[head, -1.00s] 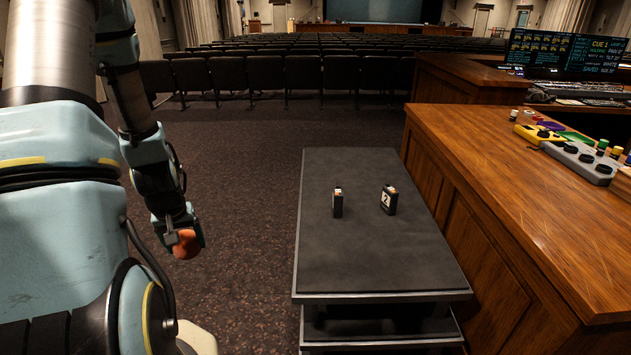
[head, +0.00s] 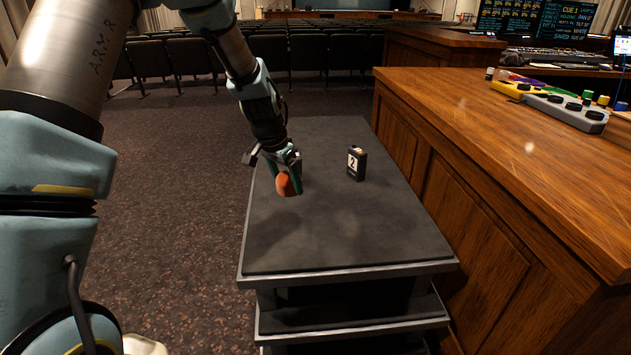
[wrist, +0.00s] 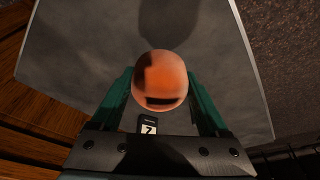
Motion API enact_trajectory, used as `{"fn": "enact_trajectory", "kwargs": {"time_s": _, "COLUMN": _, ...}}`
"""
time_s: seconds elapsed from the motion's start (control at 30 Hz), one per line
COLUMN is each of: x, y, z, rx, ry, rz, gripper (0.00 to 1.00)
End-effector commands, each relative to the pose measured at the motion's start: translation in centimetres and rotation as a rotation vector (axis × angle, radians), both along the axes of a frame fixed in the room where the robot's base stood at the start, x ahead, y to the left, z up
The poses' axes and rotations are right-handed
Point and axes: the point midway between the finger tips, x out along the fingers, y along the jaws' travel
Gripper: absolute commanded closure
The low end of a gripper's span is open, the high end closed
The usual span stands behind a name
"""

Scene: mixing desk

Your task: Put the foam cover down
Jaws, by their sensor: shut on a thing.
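The foam cover (head: 289,186) is a rounded orange piece held over the left part of the cart's dark top (head: 335,235). My gripper (head: 284,172) is shut on it. In the wrist view the foam cover (wrist: 160,80) sits between the two green-sided fingers of my gripper (wrist: 161,92). A shadow falls on the cart top (wrist: 85,60) beyond it. I cannot tell the exact gap between the cover and the surface.
A small black pack marked 2 (head: 356,163) stands upright right of my gripper. A black pack with a white label (wrist: 148,126) shows between the fingers. A wooden desk (head: 480,130) borders the cart's right side. The cart top's front is clear.

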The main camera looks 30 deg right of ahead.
Motion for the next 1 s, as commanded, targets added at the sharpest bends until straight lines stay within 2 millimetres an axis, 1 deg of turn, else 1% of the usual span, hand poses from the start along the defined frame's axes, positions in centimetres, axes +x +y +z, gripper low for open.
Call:
{"fn": "enact_trajectory", "kwargs": {"time_s": 0.1, "x": -0.2, "y": 0.0, "z": -2.3, "rx": 0.004, "ry": 0.005, "rz": -0.003, "gripper": 0.73}}
{"fn": "enact_trajectory", "kwargs": {"time_s": 0.2, "x": -0.1, "y": 0.0, "z": -4.0, "rx": 0.002, "ry": 0.004, "rz": -0.001, "gripper": 0.73}}
{"fn": "enact_trajectory", "kwargs": {"time_s": 0.3, "x": -0.1, "y": 0.0, "z": -5.1, "rx": 0.001, "ry": 0.002, "rz": -0.002, "gripper": 0.73}}
{"fn": "enact_trajectory", "kwargs": {"time_s": 0.47, "x": -0.1, "y": 0.0, "z": -6.3, "rx": 0.001, "ry": 0.002, "rz": -0.001, "gripper": 0.73}}
{"fn": "enact_trajectory", "kwargs": {"time_s": 0.67, "x": -0.1, "y": 0.0, "z": -9.0, "rx": 0.002, "ry": 0.003, "rz": 0.000, "gripper": 0.73}}
{"fn": "enact_trajectory", "kwargs": {"time_s": 0.73, "x": -0.1, "y": 0.0, "z": -9.4, "rx": 0.001, "ry": 0.001, "rz": 0.001, "gripper": 0.73}}
{"fn": "enact_trajectory", "kwargs": {"time_s": 1.0, "x": 0.0, "y": 0.0, "z": -9.5, "rx": 0.000, "ry": 0.000, "rz": 0.001, "gripper": 0.73}}
